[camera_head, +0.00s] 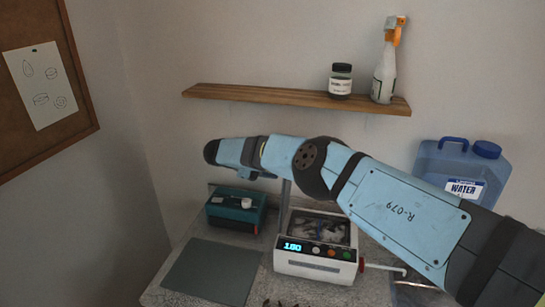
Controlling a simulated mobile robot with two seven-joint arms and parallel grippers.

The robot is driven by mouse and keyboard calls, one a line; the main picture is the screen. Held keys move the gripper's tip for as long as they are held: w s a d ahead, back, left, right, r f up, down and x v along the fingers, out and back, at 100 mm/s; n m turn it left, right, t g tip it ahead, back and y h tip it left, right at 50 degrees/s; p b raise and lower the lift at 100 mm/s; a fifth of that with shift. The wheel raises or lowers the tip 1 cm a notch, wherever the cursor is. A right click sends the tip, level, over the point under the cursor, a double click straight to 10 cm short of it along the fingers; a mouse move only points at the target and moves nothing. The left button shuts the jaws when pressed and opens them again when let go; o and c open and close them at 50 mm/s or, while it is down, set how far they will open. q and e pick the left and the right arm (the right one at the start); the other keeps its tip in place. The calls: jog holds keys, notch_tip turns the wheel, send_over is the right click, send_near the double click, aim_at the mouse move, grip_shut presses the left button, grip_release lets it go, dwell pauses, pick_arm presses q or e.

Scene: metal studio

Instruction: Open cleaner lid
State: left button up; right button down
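The cleaner (314,266) is a white box with a lit display reading 180, several buttons and a red-based spout or handle at its right. Its top shows a dark-rimmed window or basin with small items inside. A thin grey upright piece (284,205) rises at its left back edge; I cannot tell whether this is the lid seen edge-on. My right arm crosses in from the lower right, above and behind the cleaner, and hides part of its back. No fingers of my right gripper can be made out. My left gripper is out of the picture.
A teal box (232,218) stands left of the cleaner, behind a grey mat (212,272). A blue water jug (455,165) is at the right. A wooden shelf (270,96) holds a jar (340,82) and a spray bottle (384,75). Small dark bits lie at the front.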

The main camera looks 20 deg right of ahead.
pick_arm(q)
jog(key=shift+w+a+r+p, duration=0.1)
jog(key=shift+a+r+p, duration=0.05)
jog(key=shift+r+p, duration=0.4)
pick_arm(e)
jog(key=shift+w+a+h, duration=0.3)
jog(key=shift+w+a, duration=0.05)
jog(key=shift+a, duration=0.1)
jog(key=shift+f, duration=0.1)
jog(key=c, duration=0.9)
grip_release()
jog(key=shift+o, duration=0.6)
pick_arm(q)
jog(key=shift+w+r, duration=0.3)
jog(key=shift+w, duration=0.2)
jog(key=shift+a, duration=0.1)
